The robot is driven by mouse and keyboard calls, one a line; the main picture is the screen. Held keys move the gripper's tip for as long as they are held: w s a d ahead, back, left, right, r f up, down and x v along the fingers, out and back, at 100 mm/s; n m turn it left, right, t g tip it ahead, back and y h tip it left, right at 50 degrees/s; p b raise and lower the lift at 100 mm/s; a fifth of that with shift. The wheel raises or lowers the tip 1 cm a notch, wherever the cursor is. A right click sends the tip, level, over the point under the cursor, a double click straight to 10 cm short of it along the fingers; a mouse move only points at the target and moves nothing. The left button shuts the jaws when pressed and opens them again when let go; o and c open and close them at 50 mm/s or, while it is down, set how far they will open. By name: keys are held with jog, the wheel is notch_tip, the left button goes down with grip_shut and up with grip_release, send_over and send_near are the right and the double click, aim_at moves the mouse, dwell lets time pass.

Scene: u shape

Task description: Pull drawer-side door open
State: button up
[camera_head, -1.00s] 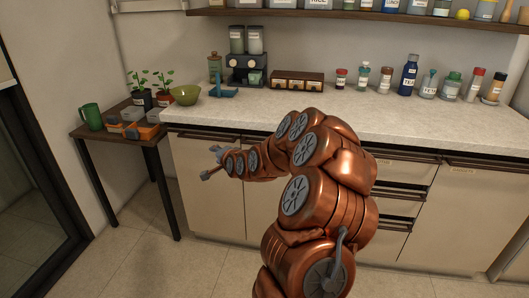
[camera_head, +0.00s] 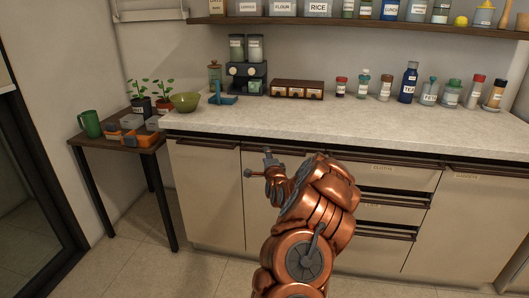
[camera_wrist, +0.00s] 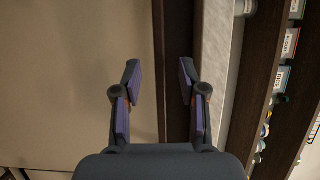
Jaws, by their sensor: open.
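The cabinet door beside the drawers (camera_head: 262,215) is a beige panel that looks closed. Its dark horizontal handle bar (camera_head: 290,152) runs along the top edge under the counter; my arm hides part of the door. My gripper (camera_head: 258,164) is open and empty in front of the door's upper left part, just below the handle. In the wrist view my open fingers (camera_wrist: 160,78) point at the door's top edge. The dark handle strip (camera_wrist: 174,40) runs between and behind them, nearer the right finger. I cannot tell whether they touch it.
Drawers (camera_head: 388,205) with dark handles are right of my arm. Another door (camera_head: 207,195) is to the left. The pale counter (camera_head: 300,121) above holds jars and a coffee machine. A small dark table (camera_head: 110,143) stands at the left.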

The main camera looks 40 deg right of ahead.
jog(key=shift+x, duration=2.2)
jog(key=shift+w, duration=0.1)
grip_shut()
